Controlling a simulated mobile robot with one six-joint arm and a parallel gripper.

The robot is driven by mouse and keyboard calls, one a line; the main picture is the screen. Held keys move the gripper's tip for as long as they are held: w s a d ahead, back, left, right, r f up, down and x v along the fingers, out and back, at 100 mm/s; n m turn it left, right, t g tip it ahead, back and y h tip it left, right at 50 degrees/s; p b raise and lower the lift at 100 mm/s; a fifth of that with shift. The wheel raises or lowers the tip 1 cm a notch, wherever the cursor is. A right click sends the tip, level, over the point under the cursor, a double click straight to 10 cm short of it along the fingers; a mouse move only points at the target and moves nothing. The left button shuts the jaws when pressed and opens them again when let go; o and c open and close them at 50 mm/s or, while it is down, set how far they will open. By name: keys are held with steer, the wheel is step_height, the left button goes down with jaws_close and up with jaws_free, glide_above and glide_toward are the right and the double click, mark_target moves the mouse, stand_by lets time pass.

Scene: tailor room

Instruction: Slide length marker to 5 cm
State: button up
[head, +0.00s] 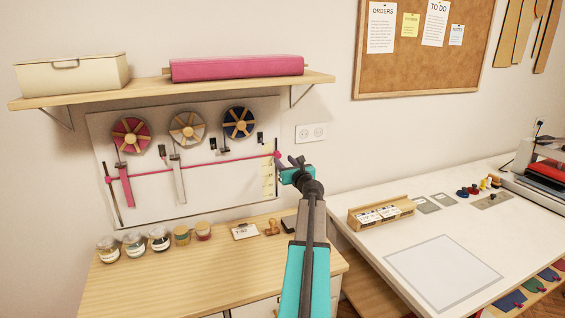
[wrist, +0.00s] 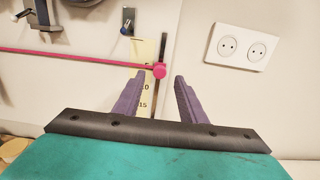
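The length marker is a long pink horizontal bar (head: 210,163) with a round pink knob (head: 277,154) at its right end. The knob shows in the wrist view (wrist: 159,70), near the upper part of a pale yellow scale strip (wrist: 146,50). The strip reads 15 lower down; a number above it, ending in 0, is partly hidden by a finger. The 5 cm line cannot be made out. My gripper (wrist: 160,80) is open and empty, its purple fingers either side of the knob in view. The knob appears just beyond the fingertips; contact is not visible.
The wall board (head: 225,205) holds several ribbon spools. A shelf (head: 150,92) with a pink roll (head: 237,68) is above. A wall socket (head: 311,132) is right of the board. Jars (head: 134,243) and small items stand on the wooden counter (head: 190,270) below.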

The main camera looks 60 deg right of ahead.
steer(key=b+v, duration=0.2)
steer(key=v, duration=0.8)
stand_by(0.7)
